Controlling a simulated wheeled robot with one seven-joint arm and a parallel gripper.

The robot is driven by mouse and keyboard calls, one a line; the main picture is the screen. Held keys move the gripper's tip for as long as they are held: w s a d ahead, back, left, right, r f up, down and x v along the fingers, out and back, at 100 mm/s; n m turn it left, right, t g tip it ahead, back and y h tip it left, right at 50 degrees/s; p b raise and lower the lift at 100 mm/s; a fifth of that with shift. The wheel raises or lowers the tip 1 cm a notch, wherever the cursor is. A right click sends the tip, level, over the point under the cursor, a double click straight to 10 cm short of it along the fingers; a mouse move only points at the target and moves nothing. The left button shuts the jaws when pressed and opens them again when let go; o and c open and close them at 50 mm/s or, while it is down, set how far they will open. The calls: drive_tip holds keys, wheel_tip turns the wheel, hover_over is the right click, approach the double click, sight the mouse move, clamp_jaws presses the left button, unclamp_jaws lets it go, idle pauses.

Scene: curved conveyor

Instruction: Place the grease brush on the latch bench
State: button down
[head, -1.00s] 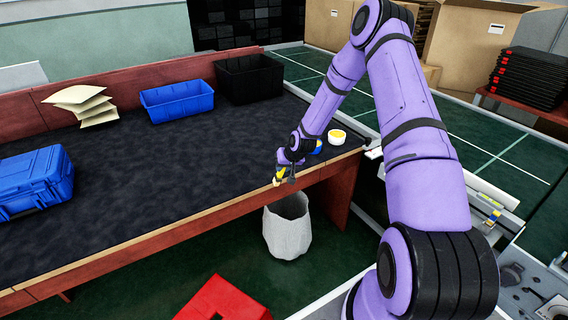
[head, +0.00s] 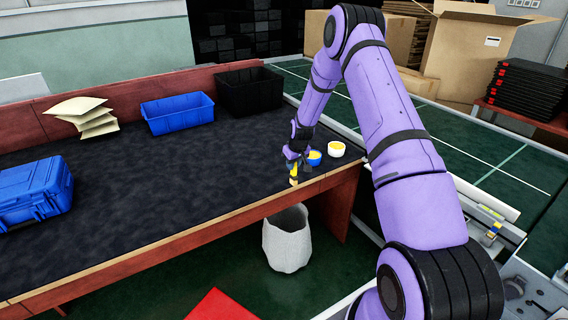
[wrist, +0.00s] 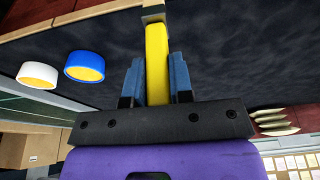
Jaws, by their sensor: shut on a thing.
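The grease brush (wrist: 157,58) has a yellow handle and a pale tan end at the top of the wrist view. My gripper (wrist: 158,80) is shut on the handle, with a blue finger on each side. In the head view my gripper (head: 298,168) is at the front right of the dark-topped bench (head: 200,190), the likely latch bench. There the brush (head: 293,178) points down near the wooden front edge. I cannot tell whether its tip touches the bench top.
A blue-and-yellow pot (head: 314,158) and a white-and-yellow pot (head: 336,149) stand just right of my gripper. A blue case (head: 35,190), paper packets (head: 85,115), a blue bin (head: 178,113) and a black bin (head: 248,90) are on the bench. The middle is clear.

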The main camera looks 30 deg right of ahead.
drive_tip(key=w+d+f, duration=0.1)
drive_tip(key=w+f, duration=0.1)
drive_tip(key=w, duration=0.4)
drive_tip(key=w+d+f, duration=0.2)
drive_tip(key=w, duration=0.4)
drive_tip(key=shift+w+f, duration=0.15)
drive_tip(key=shift+w, duration=0.15)
drive_tip(key=c, duration=1)
unclamp_jaws()
drive_tip(key=shift+f, duration=0.1)
